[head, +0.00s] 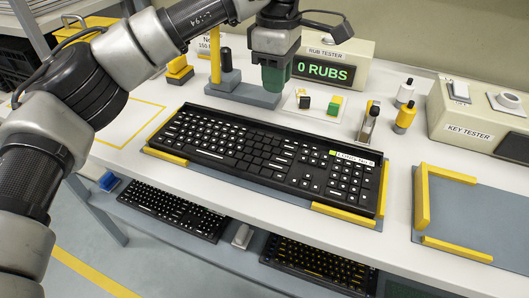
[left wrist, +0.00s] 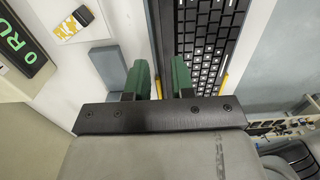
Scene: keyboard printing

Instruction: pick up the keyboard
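A black keyboard (head: 270,155) with white legends lies on the white bench, set on a grey mat with yellow corner guides. A white and green label (head: 350,158) is at its right end. My left gripper (head: 274,78) is above and behind the keyboard's back edge, pointing down, not touching it as far as I can tell. In the left wrist view its two green fingers (left wrist: 160,80) are apart with nothing between them, and the keyboard (left wrist: 208,45) shows beyond and to the right of them. My right gripper is not in view.
A rub tester (head: 335,65) reading "0 RUBS" stands behind the keyboard. A key tester (head: 475,120) and an empty grey mat (head: 470,215) with yellow guides are at right. Two keyboards (head: 175,210) (head: 315,265) lie on the lower shelf.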

